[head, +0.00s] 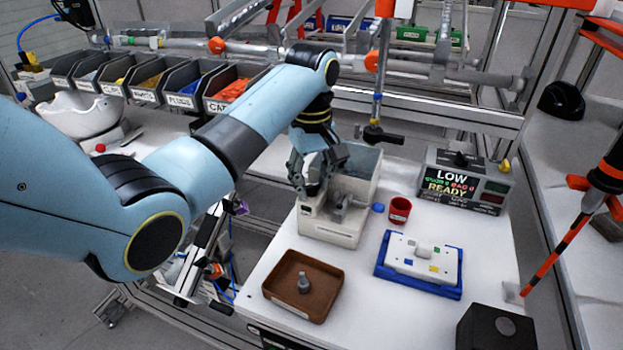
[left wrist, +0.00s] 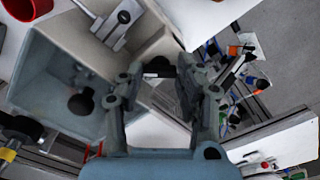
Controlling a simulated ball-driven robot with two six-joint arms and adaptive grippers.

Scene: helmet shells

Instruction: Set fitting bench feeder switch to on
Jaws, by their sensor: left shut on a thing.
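The feeder (head: 330,228) is a beige box with an open grey hopper (head: 362,160), standing at the back left of the white bench. A metal lever bracket (head: 340,198) sits on its front. My left gripper (head: 318,180) is at the feeder's left side, beside the hopper. In the left wrist view the gripper's fingertips (left wrist: 158,72) are close together on a small dark part, likely the feeder switch (left wrist: 159,67), at the feeder's edge. The fingers hide most of it, and its on or off position cannot be told. My right gripper is not in view.
A brown tray (head: 274,296) holding a grey part, a red cup (head: 400,210), a blue fixture (head: 412,276) with a white plate, and a display box (head: 465,182) reading LOW and READY share the bench. Several part bins (head: 180,88) stand behind my left arm.

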